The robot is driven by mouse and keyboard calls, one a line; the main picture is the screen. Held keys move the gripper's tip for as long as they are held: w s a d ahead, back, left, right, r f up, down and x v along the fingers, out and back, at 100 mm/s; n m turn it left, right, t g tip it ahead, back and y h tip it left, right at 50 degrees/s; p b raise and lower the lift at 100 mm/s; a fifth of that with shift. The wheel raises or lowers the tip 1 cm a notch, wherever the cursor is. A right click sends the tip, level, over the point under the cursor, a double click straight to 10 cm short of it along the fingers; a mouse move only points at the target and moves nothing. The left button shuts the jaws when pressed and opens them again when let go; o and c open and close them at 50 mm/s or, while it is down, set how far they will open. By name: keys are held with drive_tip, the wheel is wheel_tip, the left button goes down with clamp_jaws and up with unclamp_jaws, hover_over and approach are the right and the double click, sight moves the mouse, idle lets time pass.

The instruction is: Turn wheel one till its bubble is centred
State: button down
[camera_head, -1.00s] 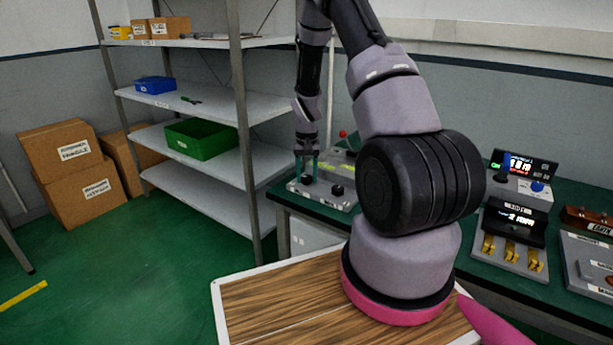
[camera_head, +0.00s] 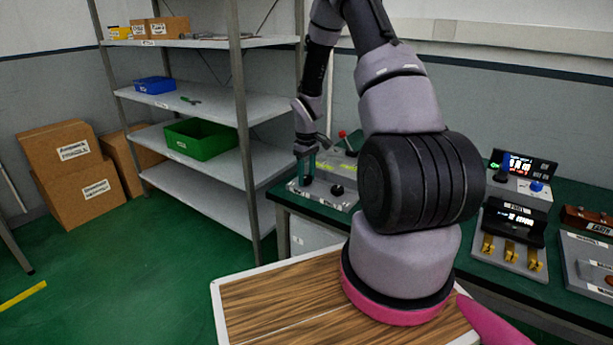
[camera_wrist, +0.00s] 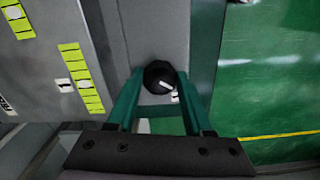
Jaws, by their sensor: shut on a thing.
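My gripper (camera_head: 308,168) reaches down onto the left front of a grey panel (camera_head: 322,197) on the green bench. In the wrist view, the two green fingers of my gripper (camera_wrist: 160,82) are shut on the sides of a round black wheel (camera_wrist: 157,74). A white pointer mark on the wheel slants to the right. A yellow-green vial strip (camera_wrist: 82,78) lies on the panel left of the wheel. A second vial strip (camera_wrist: 17,18) is at the top left corner. Another black wheel (camera_head: 337,190) stands right of my gripper in the head view.
A red knob (camera_head: 342,133) rises behind the panel. Devices with lit displays (camera_head: 514,215) stand at the bench's right. A metal shelf (camera_head: 215,105) with a green bin (camera_head: 200,139) is close on the left. Open floor lies beyond the panel edge in the wrist view.

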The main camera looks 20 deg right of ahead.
sight(307, 177)
drive_tip(key=shift+n, duration=0.5)
drive_tip(key=shift+c, duration=1.5)
unclamp_jaws()
wheel_tip(307, 177, up, 11)
